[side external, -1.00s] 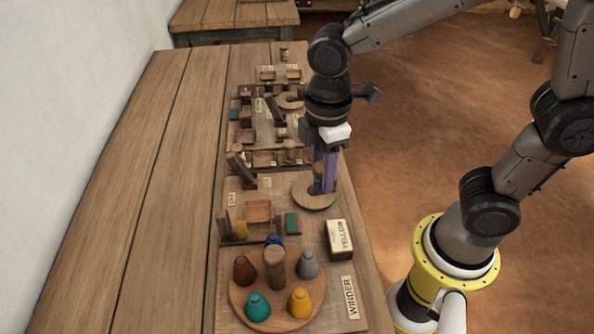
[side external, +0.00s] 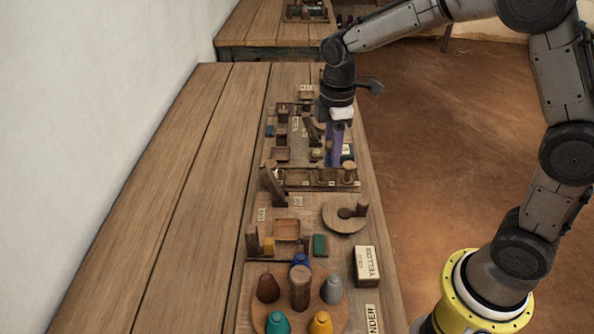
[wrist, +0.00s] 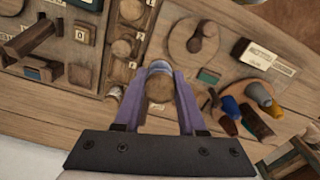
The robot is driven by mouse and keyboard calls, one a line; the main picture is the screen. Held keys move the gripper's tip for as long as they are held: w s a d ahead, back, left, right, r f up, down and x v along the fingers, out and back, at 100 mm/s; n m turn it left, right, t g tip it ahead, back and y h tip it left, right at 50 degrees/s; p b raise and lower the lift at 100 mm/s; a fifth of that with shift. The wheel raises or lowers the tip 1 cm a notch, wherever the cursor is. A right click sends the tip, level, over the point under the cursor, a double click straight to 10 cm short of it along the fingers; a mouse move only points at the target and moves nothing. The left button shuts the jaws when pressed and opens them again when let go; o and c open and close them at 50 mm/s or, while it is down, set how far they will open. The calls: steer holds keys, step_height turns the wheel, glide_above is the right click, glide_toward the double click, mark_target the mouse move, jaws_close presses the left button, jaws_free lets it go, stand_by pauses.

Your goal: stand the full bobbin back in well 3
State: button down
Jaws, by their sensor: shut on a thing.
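My gripper (side external: 334,160) is over the bobbin rack area in the side view. Its purple fingers, also in the wrist view (wrist: 159,75), are shut on a bobbin (wrist: 160,87) with a round wooden top and a pale, bluish rim. In the side view the fingers mostly hide the bobbin. The wooden bobbin rack (side external: 312,184) runs below and in front of the gripper, with round-topped wooden pieces (side external: 350,171) at its right end. In the wrist view, similar round tops (wrist: 122,48) lie up and left of the held bobbin. I cannot tell which well is 3.
A round wooden disc (side external: 335,220) with an upright peg lies nearer the camera. The plank table (side external: 190,190) is clear on the left.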

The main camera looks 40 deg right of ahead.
steer(key=w+f, duration=0.2)
steer(key=w, duration=0.1)
steer(key=w+f, duration=0.2)
steer(key=w, duration=0.1)
steer(key=w+f, duration=0.2)
steer(key=w, duration=0.1)
steer(key=shift+a+f, duration=0.25)
steer(key=shift+f, duration=0.15)
steer(key=shift+w+f, duration=0.6)
steer(key=shift+f, duration=0.05)
steer(key=shift+w+f, duration=0.1)
steer(key=shift+f, duration=1.55)
steer(key=shift+f, duration=0.2)
steer(key=shift+c, duration=2.4)
jaws_free()
steer(key=shift+r, duration=0.15)
step_height(320, 180, up, 12)
